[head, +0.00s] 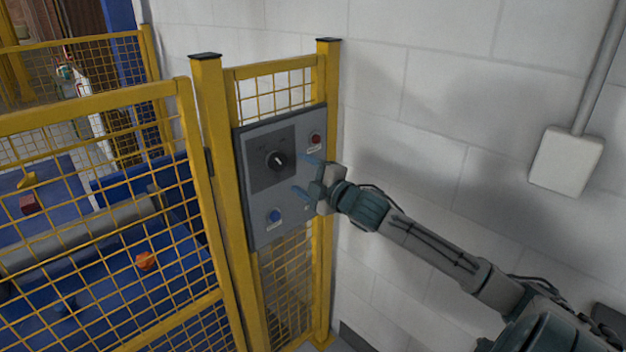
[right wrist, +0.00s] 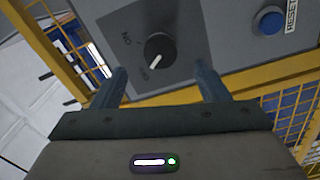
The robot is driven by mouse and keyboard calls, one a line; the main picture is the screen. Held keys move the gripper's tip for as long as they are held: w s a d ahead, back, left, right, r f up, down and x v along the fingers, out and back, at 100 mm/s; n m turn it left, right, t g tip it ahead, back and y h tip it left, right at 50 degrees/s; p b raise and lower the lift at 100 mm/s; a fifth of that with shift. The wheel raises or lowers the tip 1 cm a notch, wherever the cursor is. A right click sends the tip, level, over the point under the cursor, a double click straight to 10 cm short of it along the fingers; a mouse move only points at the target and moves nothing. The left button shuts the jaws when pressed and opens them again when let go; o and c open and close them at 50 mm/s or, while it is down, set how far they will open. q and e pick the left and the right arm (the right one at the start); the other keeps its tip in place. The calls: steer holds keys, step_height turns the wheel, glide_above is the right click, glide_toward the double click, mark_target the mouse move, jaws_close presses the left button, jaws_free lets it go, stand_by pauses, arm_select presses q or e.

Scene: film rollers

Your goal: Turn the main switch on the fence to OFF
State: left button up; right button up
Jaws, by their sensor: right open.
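The main switch is a black round knob with a white pointer mark (head: 277,160) on a dark square plate of a grey control panel (head: 256,231) fixed to the yellow fence. The knob also shows in the right wrist view (right wrist: 161,46), where its mark slants down-left toward a small label that looks like OFF. The other label, which looks like ON, is at upper left of the knob there. My right gripper (head: 301,176) is open just in front of the panel, its blue fingers apart and empty. The knob appears beyond and between the fingertips (right wrist: 162,82), apparently untouched. My left gripper is out of view.
A red button (head: 315,138) and a blue button (head: 273,216) are on the same panel. Yellow mesh fence (head: 185,110) stands to its left, with an orange object (head: 146,261) behind it. The white block wall (head: 430,150) is at right.

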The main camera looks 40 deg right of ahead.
steer(key=shift+s, duration=1.65)
steer(key=shift+d, duration=0.1)
